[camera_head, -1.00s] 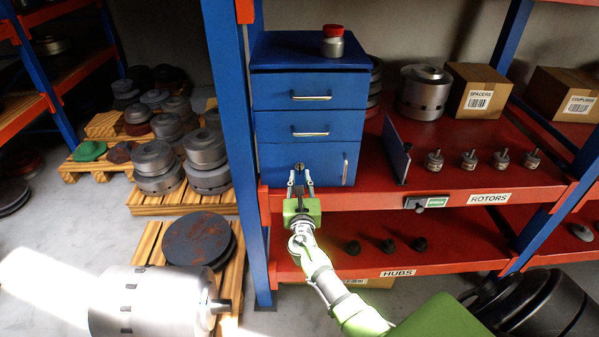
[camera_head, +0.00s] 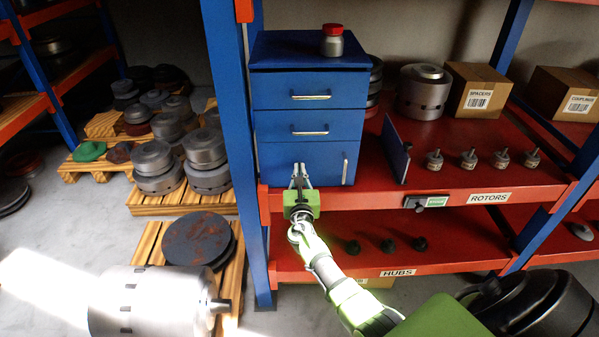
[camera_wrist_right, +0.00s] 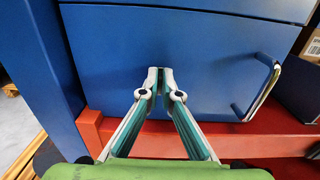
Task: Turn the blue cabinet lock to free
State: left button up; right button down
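The blue cabinet (camera_head: 275,158) stands at the left end of the red shelf, with two drawers above a lower door. In the wrist view its lower door (camera_wrist_right: 210,60) fills the background. My right gripper (camera_head: 300,168) is at the lower left of that door. Its fingertips (camera_wrist_right: 160,73) are drawn together where the dark lock was seen, with only a narrow dark gap between them. The lock itself is now almost wholly hidden by the fingertips, so its turn position cannot be read. My left gripper is not in view.
The door's upright handle (camera_wrist_right: 258,90) is right of my fingers. A blue shelf post (camera_head: 232,130) stands close on the left. A red-lidded jar (camera_head: 333,42) is on the cabinet. An upright dark panel (camera_head: 396,150) and several small metal parts stand to the right.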

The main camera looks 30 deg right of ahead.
jog(key=shift+f, duration=0.1)
jog(key=shift+s+d+f+m+b, duration=0.1)
jog(key=shift+f+m+b, duration=0.05)
jog(key=shift+m+b, duration=2.45)
jog(key=shift+s+d+f+m+b, duration=0.1)
jog(key=shift+m+b, duration=1.75)
jog(key=shift+m, duration=1.5)
jog(key=shift+d+f+m+b, duration=0.1)
jog(key=shift+f+m+b, duration=0.05)
jog(key=shift+m+b, duration=2.45)
jog(key=shift+m+p, duration=0.35)
jog(key=shift+m, duration=0.2)
jog(key=c, duration=2.3)
grip_release()
